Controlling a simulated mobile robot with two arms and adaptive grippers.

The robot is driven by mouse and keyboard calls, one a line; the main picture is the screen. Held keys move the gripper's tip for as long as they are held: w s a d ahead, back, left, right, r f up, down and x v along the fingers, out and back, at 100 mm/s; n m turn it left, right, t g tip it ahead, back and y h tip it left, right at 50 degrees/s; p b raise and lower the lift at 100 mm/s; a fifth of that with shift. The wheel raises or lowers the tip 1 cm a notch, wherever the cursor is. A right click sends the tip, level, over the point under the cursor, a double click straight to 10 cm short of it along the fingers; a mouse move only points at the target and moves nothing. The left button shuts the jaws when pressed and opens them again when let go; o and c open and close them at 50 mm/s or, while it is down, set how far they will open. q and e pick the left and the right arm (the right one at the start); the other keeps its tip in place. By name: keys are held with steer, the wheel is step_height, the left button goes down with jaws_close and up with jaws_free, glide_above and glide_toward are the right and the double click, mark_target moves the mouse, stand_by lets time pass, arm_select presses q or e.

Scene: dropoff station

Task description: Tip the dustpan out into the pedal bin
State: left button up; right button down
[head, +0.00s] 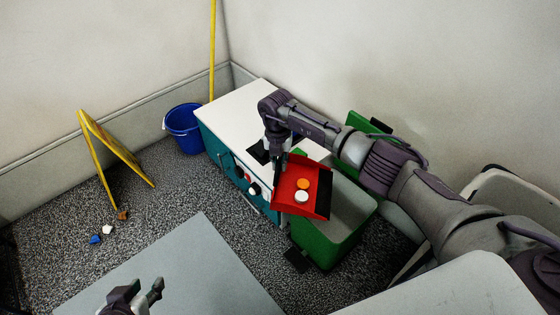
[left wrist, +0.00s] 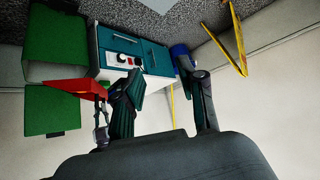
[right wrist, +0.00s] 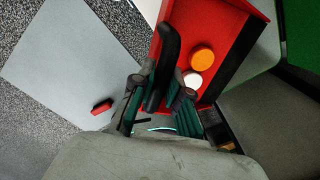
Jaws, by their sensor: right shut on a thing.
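The red dustpan (head: 287,188) carries an orange round piece (head: 303,184) and a white round piece (head: 301,196). My right gripper (head: 279,150) is shut on its handle; the right wrist view shows the black handle (right wrist: 168,50) between the fingers. The green pedal bin (head: 318,243) has its lid (head: 362,127) up and its mouth open. The dustpan is above the bin's near-left side and hides part of the mouth. A black pedal (head: 297,260) sticks out at the bin's foot. My left gripper (head: 138,293) is open and empty, low in the head view.
A teal cabinet with a white top (head: 243,107) stands left of the bin. A blue bucket (head: 184,128) and a yellow folding sign (head: 113,150) stand by the wall. Small scraps (head: 107,229) lie on the floor. A red block (right wrist: 102,105) lies on a grey surface.

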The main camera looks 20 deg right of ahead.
steer(key=shift+s+d+r+p, duration=0.2)
steer(key=shift+d+p, duration=0.1)
steer(key=shift+p, duration=0.15)
arm_select(q)
steer(key=s+a+f+g+y, duration=0.1)
steer(key=s+a+f+g, duration=0.1)
steer(key=s+g, duration=0.2)
steer(key=shift+s+a+f+p, duration=0.15)
steer(key=shift+s+f+p, duration=0.15)
steer(key=shift+s, duration=1.3)
arm_select(e)
steer(key=s+d+r+t+y, duration=0.2)
steer(key=s+d+y, duration=0.1)
steer(key=d, duration=0.4)
steer(key=s+d+r+t+y, duration=0.2)
steer(key=s+d+y, duration=0.2)
steer(key=d, duration=0.2)
steer(key=shift+s+d+r+y, duration=0.3)
steer(key=shift+d+r+y, duration=0.05)
steer(key=shift+d+y, duration=0.05)
